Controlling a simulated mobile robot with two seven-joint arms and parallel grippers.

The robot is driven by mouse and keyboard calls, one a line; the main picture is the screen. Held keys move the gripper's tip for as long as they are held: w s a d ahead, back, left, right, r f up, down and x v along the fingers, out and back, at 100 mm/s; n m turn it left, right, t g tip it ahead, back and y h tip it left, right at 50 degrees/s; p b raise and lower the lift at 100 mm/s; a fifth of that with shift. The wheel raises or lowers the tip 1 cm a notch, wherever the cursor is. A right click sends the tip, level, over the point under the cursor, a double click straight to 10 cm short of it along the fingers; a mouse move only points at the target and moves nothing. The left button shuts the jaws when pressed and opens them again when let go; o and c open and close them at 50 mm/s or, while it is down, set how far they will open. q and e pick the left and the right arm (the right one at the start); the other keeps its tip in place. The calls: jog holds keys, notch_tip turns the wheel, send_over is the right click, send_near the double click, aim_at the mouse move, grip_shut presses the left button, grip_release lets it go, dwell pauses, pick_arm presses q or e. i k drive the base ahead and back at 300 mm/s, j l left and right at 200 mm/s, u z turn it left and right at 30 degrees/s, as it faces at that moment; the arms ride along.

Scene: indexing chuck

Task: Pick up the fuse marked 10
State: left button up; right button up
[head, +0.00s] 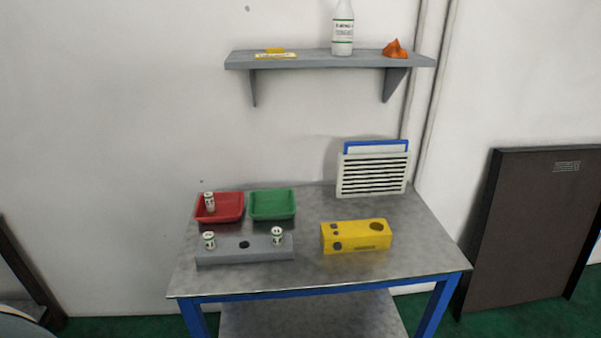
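Several small white cylinders with green bands, which look like fuses, are on the table. One fuse (209,201) stands tilted in the red tray (232,219). Another fuse (209,240) is upright in the left of the grey block (225,257), and a third fuse (277,236) is upright at its right. A dark empty hole shows in the block between them. The markings on the fuses are too small to read, so I cannot tell which is marked 10. Neither of my grippers is in view.
An empty-looking green tray (272,217) is beside the red tray. A yellow box (356,236) with dark holes and a slatted white panel (373,174) stand at right. A shelf (310,62) above holds a bottle (342,30). The table (400,267) is clear at its front.

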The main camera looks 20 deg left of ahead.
aim_at(208, 237)
jog(key=u, duration=1.35)
